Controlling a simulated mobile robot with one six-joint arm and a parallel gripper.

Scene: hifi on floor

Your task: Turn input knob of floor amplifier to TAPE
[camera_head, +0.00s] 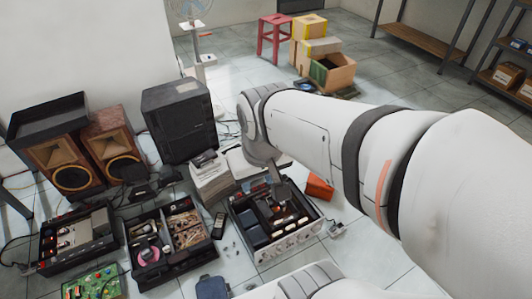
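An open-topped unit with a pale front panel and several knobs, which looks like the floor amplifier (291,241), sits on the floor at lower centre. Its inner parts show from above. The knobs are too small to read, so I cannot tell which is the input knob or where it points. My white arm reaches in from the right and bends down behind the unit. A dark shape above the unit's back part seems to be my gripper (279,188). Its fingers are not clear, and I cannot tell whether it touches anything.
Left of the unit are an open toolbox (165,243), a dark device with red lights (77,240) and a green board (93,284). Wooden speakers (112,147) and a black cabinet (180,120) stand behind. An orange box (319,187) lies at right. Cables cross the floor.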

